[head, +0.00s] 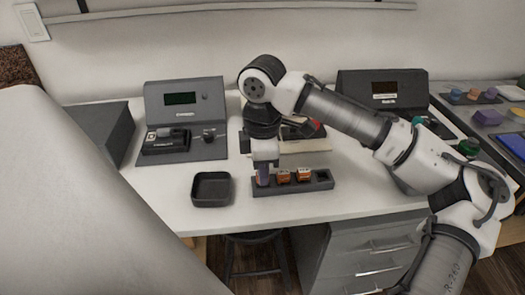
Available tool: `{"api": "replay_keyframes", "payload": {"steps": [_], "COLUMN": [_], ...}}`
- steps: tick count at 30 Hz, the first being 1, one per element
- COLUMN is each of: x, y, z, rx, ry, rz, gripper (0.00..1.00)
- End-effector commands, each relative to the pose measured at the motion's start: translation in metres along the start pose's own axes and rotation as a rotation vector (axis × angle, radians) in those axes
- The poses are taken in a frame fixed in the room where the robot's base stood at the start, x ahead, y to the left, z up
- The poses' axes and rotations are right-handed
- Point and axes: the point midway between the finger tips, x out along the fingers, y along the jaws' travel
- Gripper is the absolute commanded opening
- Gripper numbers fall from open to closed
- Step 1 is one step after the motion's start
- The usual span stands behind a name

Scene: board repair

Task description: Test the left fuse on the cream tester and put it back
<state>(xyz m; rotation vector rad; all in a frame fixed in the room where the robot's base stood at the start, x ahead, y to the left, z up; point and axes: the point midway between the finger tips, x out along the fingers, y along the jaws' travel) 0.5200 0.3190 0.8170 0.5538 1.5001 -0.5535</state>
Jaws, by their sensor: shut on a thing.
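A dark fuse rack (290,190) lies near the front middle of the white table. Two orange fuses (283,177) stand in its middle slots, and the slot at its right end looks empty. My gripper (263,170) points down at the rack's left end. It is shut on the left fuse (263,180), which looks bluish-purple and is partly covered by the fingers. I cannot tell whether this fuse is seated or slightly raised. The cream tester (310,147) is behind my gripper, with a red-tipped part showing. My arm hides much of it.
An empty black tray (211,202) sits left of the rack. A grey instrument with a green display (185,125) stands at the back left, and a dark one (385,88) at the back right. Coloured parts (488,117) lie at the far right. Table between tray and grey instrument is clear.

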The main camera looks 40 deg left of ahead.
Motion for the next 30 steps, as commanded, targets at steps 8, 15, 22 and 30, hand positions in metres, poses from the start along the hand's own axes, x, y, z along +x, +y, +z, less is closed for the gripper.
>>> {"api": "replay_keyframes", "payload": {"steps": [8, 15, 22, 30], "x": [0.0027, 0.0026, 0.0026, 0.0027], "y": [0.0000, 0.0000, 0.0000, 0.0000], "z": [0.0000, 0.0000, 0.0000, 0.0000], "rx": [0.000, 0.000, 0.000, 0.000], "ry": [-0.001, 0.000, 0.000, 0.000], "rz": [0.000, 0.000, 0.000, 0.000], "gripper": [0.00, 0.29, 0.44, 0.57]}}
